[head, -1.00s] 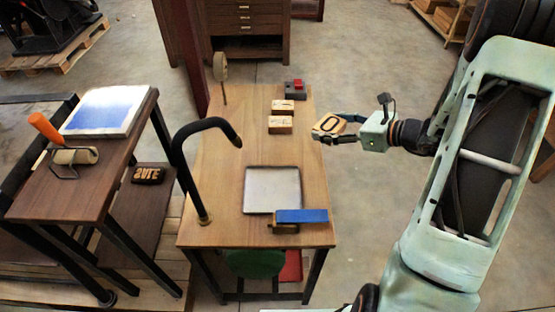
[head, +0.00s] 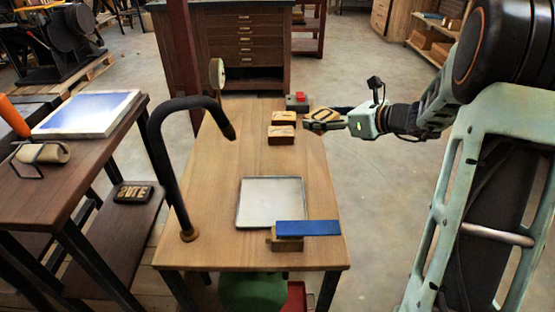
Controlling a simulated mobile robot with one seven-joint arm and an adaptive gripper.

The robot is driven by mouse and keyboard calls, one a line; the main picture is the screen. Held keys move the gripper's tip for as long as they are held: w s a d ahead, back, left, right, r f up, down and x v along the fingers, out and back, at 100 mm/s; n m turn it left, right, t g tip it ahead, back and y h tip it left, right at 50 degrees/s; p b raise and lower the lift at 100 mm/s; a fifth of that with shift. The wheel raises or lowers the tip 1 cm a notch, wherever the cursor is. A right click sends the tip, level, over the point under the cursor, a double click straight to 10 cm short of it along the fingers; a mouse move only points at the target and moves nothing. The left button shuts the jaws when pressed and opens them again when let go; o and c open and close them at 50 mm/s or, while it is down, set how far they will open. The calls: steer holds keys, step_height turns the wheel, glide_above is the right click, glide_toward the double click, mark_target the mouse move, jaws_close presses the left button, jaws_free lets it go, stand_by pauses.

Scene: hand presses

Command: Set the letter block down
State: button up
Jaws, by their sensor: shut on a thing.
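My gripper (head: 330,122) is at the right edge of the wooden table (head: 215,205), shut on a wooden letter block (head: 321,114) with a dark round letter on its face. The block is held tilted, beside two other blocks. One of these, a wooden block (head: 281,134), is nearer the front; the other wooden block (head: 284,118) is just behind it. From this angle I cannot tell how high the held block is above the table.
A grey tray (head: 243,216) lies on the table. A blue-topped block (head: 307,228) is at its front right corner. A black curved post (head: 163,160) rises at the table's left. A small grey and red object (head: 297,101) stands behind the blocks. Bare wood lies between blocks and tray.

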steer(key=a+f+b, duration=0.2)
steer(key=a+f, duration=0.1)
steer(key=a, duration=0.4)
steer(key=b, duration=0.2)
glide_above(277, 158)
steer(key=f, duration=0.5)
steer(key=shift+s+d+f, duration=0.1)
steer(key=shift+d+f, duration=0.15)
steer(key=shift+f, duration=0.1)
steer(key=shift+a+f+b, duration=0.15)
steer(key=shift+f+b, duration=0.15)
steer(key=shift+f, duration=0.6)
steer(key=shift+a+f+b, duration=0.1)
steer(key=shift+f+b, duration=0.2)
steer(key=shift+f, duration=0.55)
steer(key=shift+f, duration=0.1)
steer(key=o, duration=1.3)
steer(key=shift+o, duration=0.2)
